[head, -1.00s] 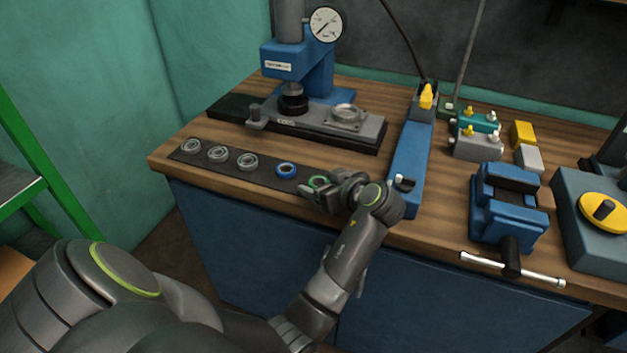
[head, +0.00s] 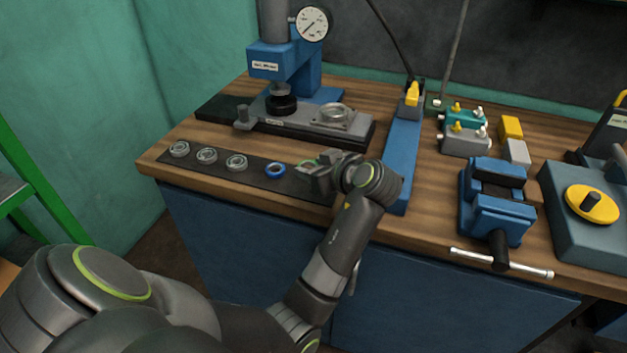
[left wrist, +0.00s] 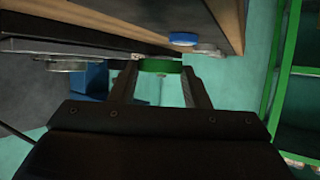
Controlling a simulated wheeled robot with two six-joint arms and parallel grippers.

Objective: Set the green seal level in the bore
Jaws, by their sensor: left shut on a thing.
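The green seal (head: 308,164) is a thin ring held at the tips of my left gripper (head: 312,176). The left wrist view shows the green seal (left wrist: 160,66) between the two fingers of the left gripper (left wrist: 160,78), which is shut on it. In the head view the fingers partly cover it, and it appears raised over the right end of the dark mat. The grey housing with the round bore (head: 334,115) sits on the press bed, behind and slightly right of the gripper, apart from it. My right gripper is not in view.
The dark mat (head: 216,171) holds a blue ring (head: 275,170) and several grey rings. The blue press (head: 290,70) with a gauge stands behind. A long blue tool (head: 403,150) lies close right of the gripper; a blue vise (head: 496,200) is farther right.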

